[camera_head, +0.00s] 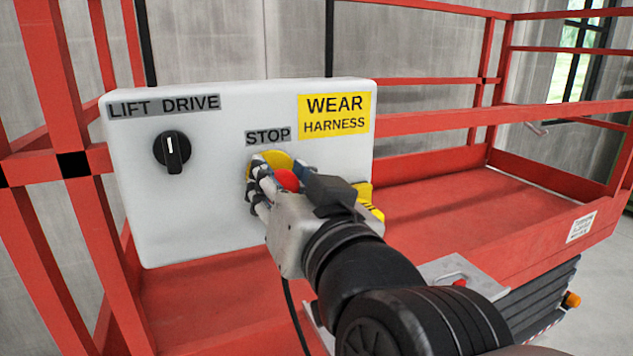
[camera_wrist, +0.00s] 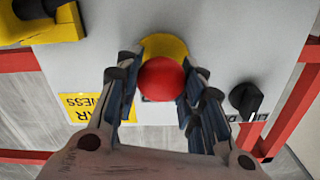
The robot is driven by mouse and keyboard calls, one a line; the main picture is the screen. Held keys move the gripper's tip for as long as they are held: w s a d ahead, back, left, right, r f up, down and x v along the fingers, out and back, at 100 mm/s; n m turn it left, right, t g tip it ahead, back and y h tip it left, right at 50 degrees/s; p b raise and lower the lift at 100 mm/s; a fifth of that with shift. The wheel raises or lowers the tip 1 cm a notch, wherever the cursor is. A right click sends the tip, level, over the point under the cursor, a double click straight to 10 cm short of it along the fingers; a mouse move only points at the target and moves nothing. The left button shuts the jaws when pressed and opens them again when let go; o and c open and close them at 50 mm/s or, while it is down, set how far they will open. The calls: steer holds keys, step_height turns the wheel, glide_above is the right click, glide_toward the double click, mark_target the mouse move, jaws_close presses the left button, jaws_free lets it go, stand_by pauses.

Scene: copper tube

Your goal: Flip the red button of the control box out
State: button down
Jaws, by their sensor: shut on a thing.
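The white control box (camera_head: 215,215) hangs on the red rails, and its face fills much of the wrist view (camera_wrist: 220,60). The red button (camera_head: 287,180) sits under the STOP label on a yellow round base (camera_head: 270,160). In the wrist view the red button (camera_wrist: 162,78) lies between my two fingers, in front of the yellow base (camera_wrist: 165,45). My gripper (camera_head: 268,183) is at the button, with a finger on each side, shut on it. The fingers and my wrist hide part of the button and base in the head view.
A black rotary knob (camera_head: 172,152) is left of the button under the LIFT DRIVE label. A yellow part (camera_head: 370,200) sticks out at the box's lower right, partly behind my wrist. Red rails (camera_head: 430,120) and a red platform (camera_head: 450,210) lie to the right.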

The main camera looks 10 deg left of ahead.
steer(key=c, duration=1.4)
jaws_free()
steer(key=shift+c, duration=0.2)
steer(key=shift+o, duration=1.3)
steer(key=shift+s+d, duration=0.15)
steer(key=shift+s, duration=0.05)
steer(key=shift+o, duration=0.7)
steer(key=shift+w, duration=0.15)
steer(key=v, duration=0.7)
steer(key=shift+s, duration=0.25)
